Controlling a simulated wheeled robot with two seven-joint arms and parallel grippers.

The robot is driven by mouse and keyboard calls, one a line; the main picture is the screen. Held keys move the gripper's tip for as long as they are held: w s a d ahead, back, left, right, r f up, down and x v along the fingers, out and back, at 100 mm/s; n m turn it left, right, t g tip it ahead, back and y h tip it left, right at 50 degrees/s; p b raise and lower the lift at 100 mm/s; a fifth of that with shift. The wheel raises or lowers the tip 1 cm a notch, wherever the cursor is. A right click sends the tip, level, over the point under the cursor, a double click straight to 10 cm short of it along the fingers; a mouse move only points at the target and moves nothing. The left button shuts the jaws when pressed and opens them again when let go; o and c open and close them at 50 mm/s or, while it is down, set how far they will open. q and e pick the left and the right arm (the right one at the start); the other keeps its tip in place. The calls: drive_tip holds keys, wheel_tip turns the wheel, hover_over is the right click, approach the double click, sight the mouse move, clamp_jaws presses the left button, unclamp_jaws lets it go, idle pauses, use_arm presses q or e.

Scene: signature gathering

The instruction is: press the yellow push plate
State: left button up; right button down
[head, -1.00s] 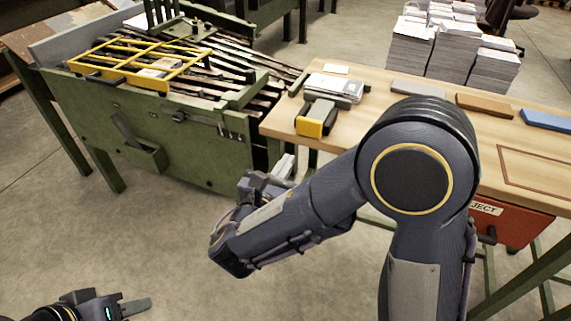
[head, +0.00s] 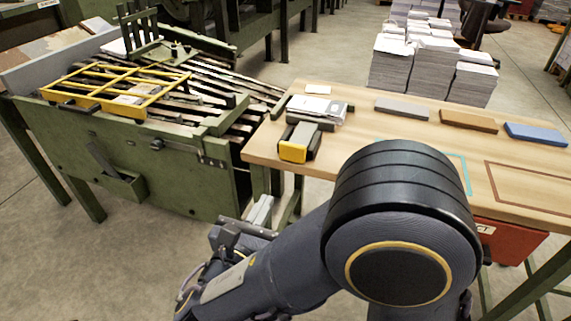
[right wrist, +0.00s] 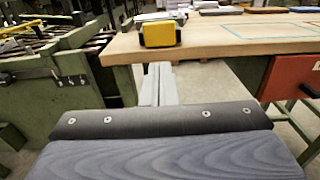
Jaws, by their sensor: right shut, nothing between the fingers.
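The yellow push plate (head: 293,152) is the front face of a small grey-and-black device at the near left edge of the wooden table. It also shows in the right wrist view (right wrist: 159,34), at the table's edge, above and beyond my fingers. My right gripper (head: 262,208) is shut and empty, in front of the table edge, below and to the left of the plate, apart from it. In the right wrist view its pale fingers (right wrist: 158,84) point toward the plate. My left gripper is out of view.
The wooden table (head: 400,150) carries a paper stack (head: 318,108) and grey, brown and blue blocks (head: 536,134). A red bin (head: 510,243) hangs under it. A green machine (head: 150,175) with a yellow grid guard (head: 110,85) stands at left. Paper stacks (head: 410,65) stand behind.

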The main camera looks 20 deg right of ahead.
sight(292, 153)
drive_tip(key=b+x, duration=0.4)
drive_tip(key=x, duration=0.9)
drive_tip(key=shift+w+d, duration=0.25)
drive_tip(key=shift+w, duration=0.15)
drive_tip(key=shift+d, duration=0.1)
drive_tip(key=x, duration=0.3)
drive_tip(key=shift+w+p, duration=0.1)
drive_tip(key=shift+p, duration=0.3)
drive_tip(key=shift+w+d+r, duration=0.2)
drive_tip(key=shift+d, duration=0.05)
